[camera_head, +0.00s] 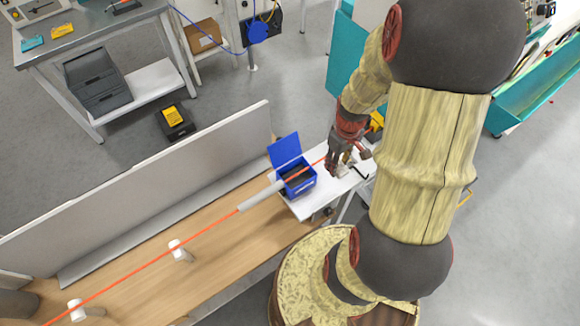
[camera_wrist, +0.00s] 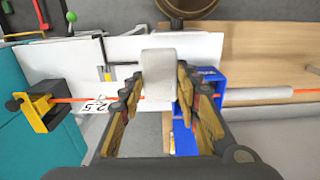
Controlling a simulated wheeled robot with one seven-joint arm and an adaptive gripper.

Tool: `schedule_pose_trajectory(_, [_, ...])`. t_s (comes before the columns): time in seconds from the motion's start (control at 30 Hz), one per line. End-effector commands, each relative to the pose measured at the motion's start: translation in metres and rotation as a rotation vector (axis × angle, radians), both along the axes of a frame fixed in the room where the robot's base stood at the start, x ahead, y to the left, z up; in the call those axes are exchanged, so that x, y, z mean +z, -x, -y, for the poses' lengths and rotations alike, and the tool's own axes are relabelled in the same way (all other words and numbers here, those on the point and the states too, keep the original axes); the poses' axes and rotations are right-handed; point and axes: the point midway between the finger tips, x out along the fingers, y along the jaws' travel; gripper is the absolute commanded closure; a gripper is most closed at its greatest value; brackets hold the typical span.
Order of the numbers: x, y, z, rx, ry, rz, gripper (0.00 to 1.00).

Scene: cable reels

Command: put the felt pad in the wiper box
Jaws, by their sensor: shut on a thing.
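My gripper (camera_wrist: 160,88) is shut on a pale grey felt pad (camera_wrist: 158,68), which stands between its two fingers in the wrist view. The blue wiper box (camera_head: 297,183) stands on the white side table in the head view, with its lid (camera_head: 285,149) raised and a dark interior. The box (camera_wrist: 211,77) also shows in the wrist view, just right of the fingers and partly hidden by them. In the head view my gripper (camera_head: 337,167) is right of the box, over the white table; the pad is hard to make out there.
An orange cable (camera_head: 130,274) runs over the wooden bench (camera_head: 215,250), through a grey sleeve (camera_head: 260,196) and past the box. A yellow and black device (camera_wrist: 42,107) and a printed label (camera_wrist: 97,107) lie left in the wrist view. A grey partition (camera_head: 150,180) backs the bench.

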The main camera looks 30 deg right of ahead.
Motion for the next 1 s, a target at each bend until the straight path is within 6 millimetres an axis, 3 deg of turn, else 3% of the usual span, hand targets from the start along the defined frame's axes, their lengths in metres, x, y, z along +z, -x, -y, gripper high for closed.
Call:
schedule_pose_trajectory(0.4, [-0.038, -0.065, -0.059, 0.008, -0.002, -0.003, 0.81])
schedule_pose_trajectory(0.6, [-0.074, -0.085, -0.077, 0.004, -0.002, -0.004, 0.81])
schedule_pose_trajectory(1.0, [-0.107, -0.099, -0.090, 0.000, -0.002, -0.005, 0.81])
